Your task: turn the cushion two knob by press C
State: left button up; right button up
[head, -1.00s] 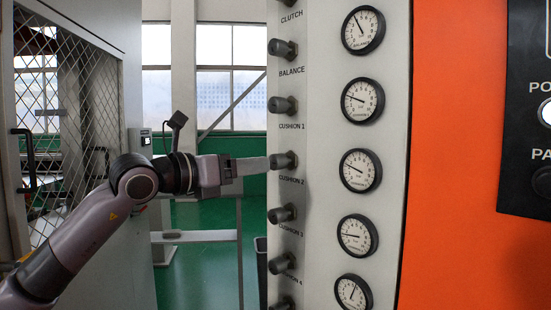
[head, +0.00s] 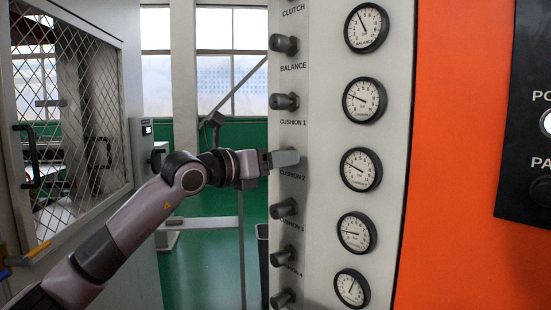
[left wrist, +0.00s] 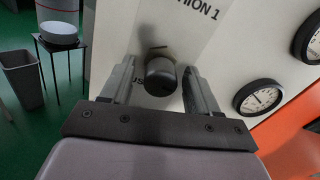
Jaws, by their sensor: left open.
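The cushion two knob is a dark round knob on the pale panel (head: 325,200), between the "CUSHION 1" and "CUSHION 2" labels. In the head view my left gripper (head: 286,157) covers it. In the left wrist view the knob (left wrist: 161,77) stands between the two fingers of my left gripper (left wrist: 160,66), with a finger on each side. The fingers are open, and a small gap shows beside the knob. The gauge to its right (head: 361,169) has a white dial and black rim. My right gripper is not in view.
Similar knobs sit close above (head: 284,101) and below (head: 284,207) in the same column. A column of gauges lies to the right, then an orange panel (head: 455,150). A mesh-door cabinet (head: 75,120) stands at the left. A bin (left wrist: 22,80) and a small stand are on the floor.

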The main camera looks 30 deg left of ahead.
pick_arm(q)
jog(key=c, duration=1)
jog(key=shift+f+m+b, duration=0.1)
jog(key=shift+m+b, duration=0.4)
jog(key=shift+b, duration=0.2)
jog(key=shift+c, duration=0.2)
jog(key=shift+m, duration=0.5)
jog(key=o, duration=1)
jog(key=shift+o, duration=0.2)
jog(key=b+v, duration=0.3)
jog(key=v, duration=0.4)
jog(key=shift+s, duration=0.1)
